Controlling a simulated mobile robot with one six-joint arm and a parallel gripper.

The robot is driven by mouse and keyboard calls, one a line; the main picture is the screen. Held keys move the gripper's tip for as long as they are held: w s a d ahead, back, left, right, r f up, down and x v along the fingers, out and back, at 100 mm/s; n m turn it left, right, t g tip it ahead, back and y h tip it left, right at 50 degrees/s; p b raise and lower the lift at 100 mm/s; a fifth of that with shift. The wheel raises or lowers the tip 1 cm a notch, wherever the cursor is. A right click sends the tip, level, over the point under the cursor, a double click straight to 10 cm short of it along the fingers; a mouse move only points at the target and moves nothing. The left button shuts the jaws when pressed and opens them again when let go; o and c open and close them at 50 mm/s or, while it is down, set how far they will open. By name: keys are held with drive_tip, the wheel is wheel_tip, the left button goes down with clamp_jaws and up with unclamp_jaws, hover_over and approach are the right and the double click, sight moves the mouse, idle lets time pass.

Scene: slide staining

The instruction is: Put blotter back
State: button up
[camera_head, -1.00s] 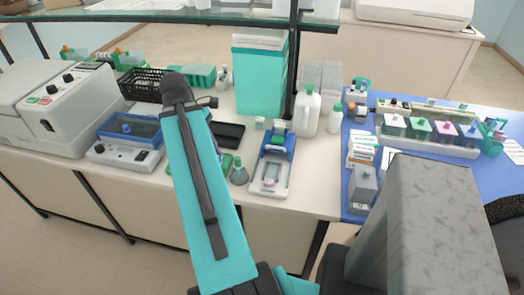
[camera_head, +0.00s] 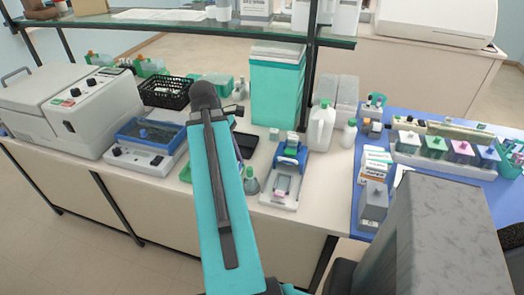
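I cannot single out the blotter with certainty. A blue-topped piece on a white base (camera_head: 284,182) stands near the front edge of the bench, right of my arm. A grey block with a knob on top (camera_head: 373,203) stands on the blue mat further right. My teal arm link rises through the middle of the view and covers part of the bench. My gripper does not show; it is hidden behind the arm or outside the picture.
A green-capped flask (camera_head: 251,183), white jug (camera_head: 320,127) and teal bin (camera_head: 277,90) stand near my arm. A blue-framed bath (camera_head: 148,135) is at left. Staining jars (camera_head: 435,146) stand on the blue mat (camera_head: 340,200). A glass shelf (camera_head: 180,22) overhangs the back.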

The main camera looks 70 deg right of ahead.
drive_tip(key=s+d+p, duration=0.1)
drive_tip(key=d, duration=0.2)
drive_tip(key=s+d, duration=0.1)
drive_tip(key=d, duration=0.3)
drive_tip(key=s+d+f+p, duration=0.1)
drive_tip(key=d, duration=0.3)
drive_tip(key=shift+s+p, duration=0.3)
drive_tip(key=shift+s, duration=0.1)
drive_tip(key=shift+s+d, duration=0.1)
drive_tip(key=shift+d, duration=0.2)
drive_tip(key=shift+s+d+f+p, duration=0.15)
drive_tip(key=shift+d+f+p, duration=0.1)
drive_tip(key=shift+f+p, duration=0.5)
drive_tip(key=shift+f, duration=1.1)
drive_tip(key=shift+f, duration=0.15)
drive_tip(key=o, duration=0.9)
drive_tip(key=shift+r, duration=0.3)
